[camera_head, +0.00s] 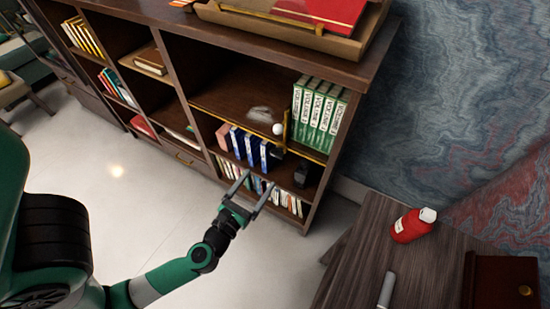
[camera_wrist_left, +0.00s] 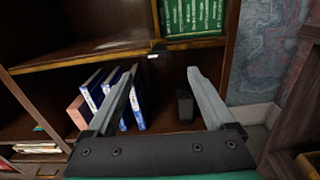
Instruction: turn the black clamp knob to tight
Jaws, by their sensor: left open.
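A small dark piece (camera_head: 277,152), which may be the black clamp knob, shows at the shelf edge below a thin upright brass rod. In the left wrist view a small black part (camera_wrist_left: 158,49) with a pale mark sits on that edge, above and between my fingers. I cannot tell how tight it is. My left gripper (camera_head: 260,178) is open and empty in front of the lower shelves, apart from the dark piece. It also shows in the left wrist view (camera_wrist_left: 163,70), its jaws spread wide. My right gripper is not in view.
Green volumes (camera_head: 319,111) stand on the shelf above, near a white ball (camera_head: 278,129). Blue books (camera_head: 252,150) and a black object (camera_head: 302,173) stand on the shelf below. A red bottle (camera_head: 412,226) stands on a side table at the right. The floor before the bookcase is clear.

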